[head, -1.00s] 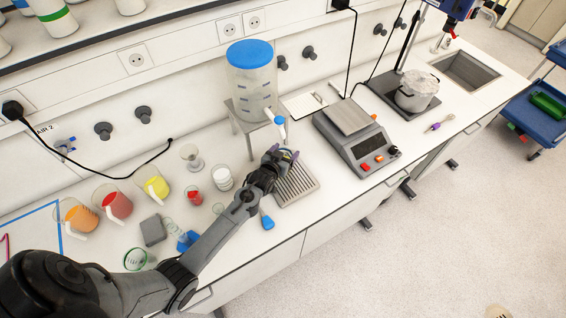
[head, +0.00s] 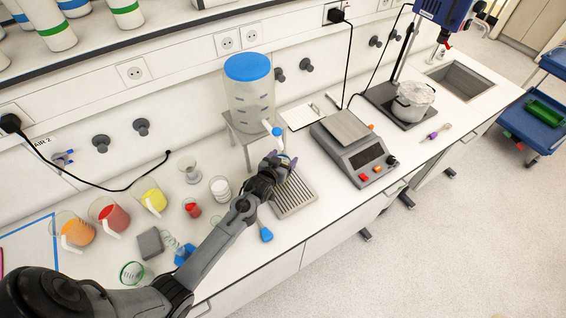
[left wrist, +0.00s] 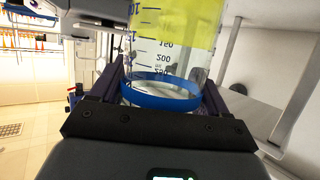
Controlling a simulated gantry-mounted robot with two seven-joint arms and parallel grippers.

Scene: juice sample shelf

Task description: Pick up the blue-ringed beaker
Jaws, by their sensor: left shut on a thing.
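The blue-ringed beaker (left wrist: 165,92) fills the middle of the left wrist view. It is clear glass with a blue band and blue volume marks that read inverted in the picture. Yellow shows in its part at the top of the picture. My left gripper (head: 284,162) is shut on it, with a dark purple finger on each side near the blue band. In the head view the gripper is just below the tap of the blue-lidded dispenser (head: 249,100), over the back of the grooved drip tray (head: 294,197); the beaker is mostly hidden there. My right gripper is not in view.
Red (head: 110,216), orange (head: 76,234) and yellow (head: 152,195) beakers stand at left. A grey block (head: 149,243), a green-ringed beaker (head: 132,272) and small glassware lie near my left arm. A scale (head: 352,150) stands right of the tray.

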